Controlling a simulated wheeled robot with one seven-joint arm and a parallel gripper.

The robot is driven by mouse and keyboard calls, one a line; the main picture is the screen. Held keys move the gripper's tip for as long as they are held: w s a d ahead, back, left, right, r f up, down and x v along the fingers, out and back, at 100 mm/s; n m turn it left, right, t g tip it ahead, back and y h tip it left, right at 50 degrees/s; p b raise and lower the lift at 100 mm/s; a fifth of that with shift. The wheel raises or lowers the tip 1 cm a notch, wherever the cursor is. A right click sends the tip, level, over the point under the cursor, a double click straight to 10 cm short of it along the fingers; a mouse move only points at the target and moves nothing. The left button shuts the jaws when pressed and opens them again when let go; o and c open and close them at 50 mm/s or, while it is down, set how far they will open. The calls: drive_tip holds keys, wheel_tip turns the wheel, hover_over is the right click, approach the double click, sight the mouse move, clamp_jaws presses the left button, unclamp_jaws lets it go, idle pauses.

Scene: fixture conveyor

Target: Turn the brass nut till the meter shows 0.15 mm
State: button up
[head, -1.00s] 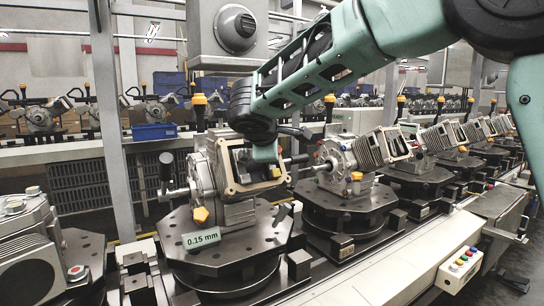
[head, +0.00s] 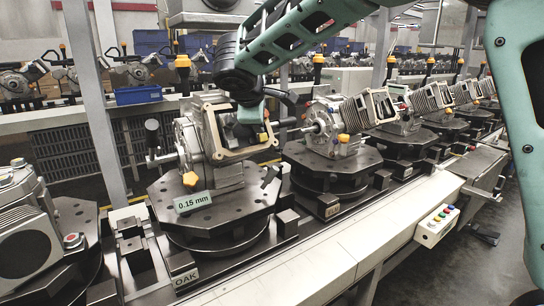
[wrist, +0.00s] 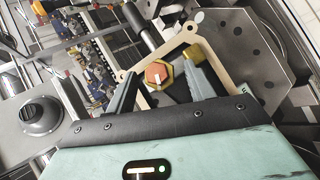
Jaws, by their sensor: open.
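The brass nut (wrist: 157,74), a gold hexagon with an orange-red face and a short white mark, shows in the wrist view inside the casting's open frame. My gripper (wrist: 163,70) is open, with one grey finger on either side of the nut; I cannot tell if either touches it. In the head view my gripper (head: 250,112) reaches into the opening of the grey casting (head: 208,143), and the nut is not clearly seen there. A green label (head: 193,201) reading 0.15 mm sits on the dark octagonal plate (head: 166,202). I cannot make out a meter reading.
A second casting (head: 338,120) stands close to the right on its own turntable, with more behind. A grey housing (head: 22,220) is at left. A black-knobbed handle (head: 152,127) sticks out left of the casting. A button box (head: 437,226) is on the front rail.

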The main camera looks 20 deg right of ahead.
drive_tip(key=m+g+y+p, duration=0.1)
drive_tip(key=m+p, duration=0.1)
drive_tip(key=p, duration=0.2)
drive_tip(key=r+m+g+p, duration=0.1)
drive_tip(key=p, duration=0.4)
drive_tip(key=shift+w+d+m+g+y, duration=0.15)
drive_tip(key=shift+m+g+y, duration=0.15)
drive_tip(key=shift+m+y, duration=0.1)
drive_tip(key=m+y+p, duration=0.1)
drive_tip(key=p, duration=0.2)
drive_tip(key=m+g+y+p, duration=0.1)
drive_tip(key=p, duration=0.3)
drive_tip(key=m+p, duration=0.2)
drive_tip(key=p, duration=0.2)
drive_tip(key=shift+w+d+r+g+y, duration=0.1)
drive_tip(key=shift+d+r+g+y, duration=0.05)
drive_tip(key=shift+d+g+y, duration=0.2)
drive_tip(key=b+v, duration=0.5)
drive_tip(key=v, duration=1.2)
drive_tip(key=s+a+f+n+g+b, duration=0.1)
drive_tip(key=s+a+f+g, duration=0.1)
drive_tip(key=s+f, duration=0.7)
drive_tip(key=s+a+f+n+g+y+b, duration=0.1)
drive_tip(key=s+a+f+g+b, duration=0.1)
drive_tip(key=s+a+f, duration=0.3)
drive_tip(key=shift+s+a+f, duration=0.25)
drive_tip(key=shift+s+f, duration=1.75)
drive_tip(key=shift+s, duration=3.55)
drive_tip(key=shift+y, duration=0.25)
